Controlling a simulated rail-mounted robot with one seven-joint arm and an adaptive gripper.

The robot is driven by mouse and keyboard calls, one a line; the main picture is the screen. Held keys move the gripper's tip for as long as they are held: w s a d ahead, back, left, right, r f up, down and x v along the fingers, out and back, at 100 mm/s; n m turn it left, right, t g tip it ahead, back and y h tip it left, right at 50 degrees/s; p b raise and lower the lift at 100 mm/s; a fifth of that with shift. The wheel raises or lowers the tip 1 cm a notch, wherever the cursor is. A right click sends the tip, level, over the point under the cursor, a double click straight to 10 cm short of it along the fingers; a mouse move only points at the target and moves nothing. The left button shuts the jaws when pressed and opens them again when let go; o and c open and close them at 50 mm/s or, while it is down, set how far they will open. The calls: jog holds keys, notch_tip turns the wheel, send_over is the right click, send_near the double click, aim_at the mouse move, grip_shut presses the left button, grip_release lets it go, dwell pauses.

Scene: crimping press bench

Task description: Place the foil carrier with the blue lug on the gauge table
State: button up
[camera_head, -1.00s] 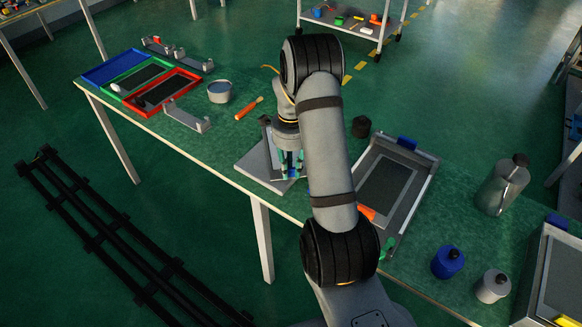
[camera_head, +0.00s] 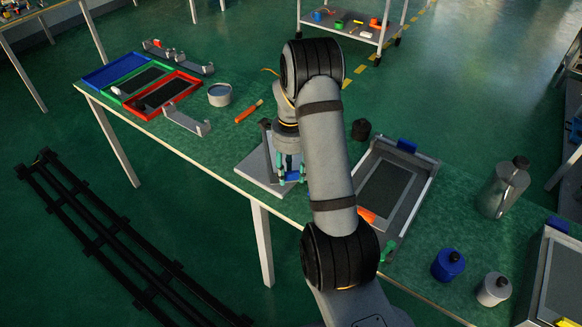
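Left on the bench are blue, green and red trays (camera_head: 152,111), grey brackets (camera_head: 186,119), a grey cup (camera_head: 220,95) and an orange-handled tool (camera_head: 248,112). A black pot (camera_head: 361,129) stands behind my arm. A can (camera_head: 503,188) and blue jar (camera_head: 447,265) stand right.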

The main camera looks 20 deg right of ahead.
notch_tip(320, 180, up, 12)
jog(key=shift+r, duration=0.15)
dwell(0.5)
notch_tip(320, 180, down, 13)
jog(key=shift+f+b, duration=0.1)
jog(key=shift+b, duration=0.3)
jog(key=shift+r, duration=2.35)
